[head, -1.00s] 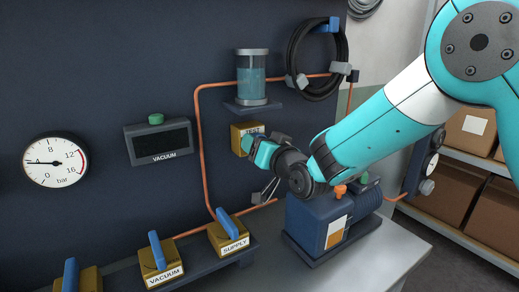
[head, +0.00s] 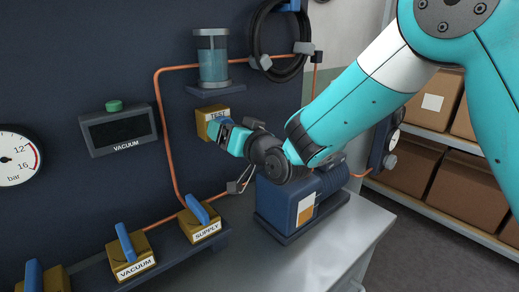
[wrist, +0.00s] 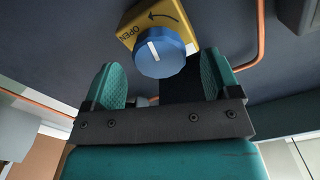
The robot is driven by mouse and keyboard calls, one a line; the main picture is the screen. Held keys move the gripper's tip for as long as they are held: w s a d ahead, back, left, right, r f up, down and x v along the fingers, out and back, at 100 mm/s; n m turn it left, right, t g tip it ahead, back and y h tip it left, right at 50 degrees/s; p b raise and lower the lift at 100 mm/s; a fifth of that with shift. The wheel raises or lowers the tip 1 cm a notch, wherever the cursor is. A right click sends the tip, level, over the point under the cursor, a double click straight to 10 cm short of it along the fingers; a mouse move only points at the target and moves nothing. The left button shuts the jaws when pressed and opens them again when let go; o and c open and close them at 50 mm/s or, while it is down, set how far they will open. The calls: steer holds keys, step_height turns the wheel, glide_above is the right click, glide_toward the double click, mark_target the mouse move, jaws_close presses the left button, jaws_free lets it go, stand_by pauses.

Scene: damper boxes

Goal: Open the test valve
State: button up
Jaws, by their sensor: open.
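The test valve is a yellow box (head: 204,115) labelled TEST on the dark wall panel, below the glass cylinder. In the wrist view its yellow face (wrist: 171,17) carries the word OPEN and a curved arrow. A round blue knob (wrist: 161,53) with a white pointer line sits on it. My gripper (wrist: 162,85) is open with teal fingers, and the knob lies just beyond and between the fingertips; I cannot tell whether they touch it. In the head view my gripper (head: 222,132) is right in front of the box and hides part of the knob.
Blue-handled VACUUM (head: 131,255) and SUPPLY (head: 200,222) valves stand on a ledge at lower left. A copper pipe (head: 163,130) runs left of the test valve. A blue pump (head: 290,205) sits on the bench below my arm. A glass cylinder (head: 212,62) is above.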

steer(key=b+v, duration=0.5)
steer(key=v, duration=1)
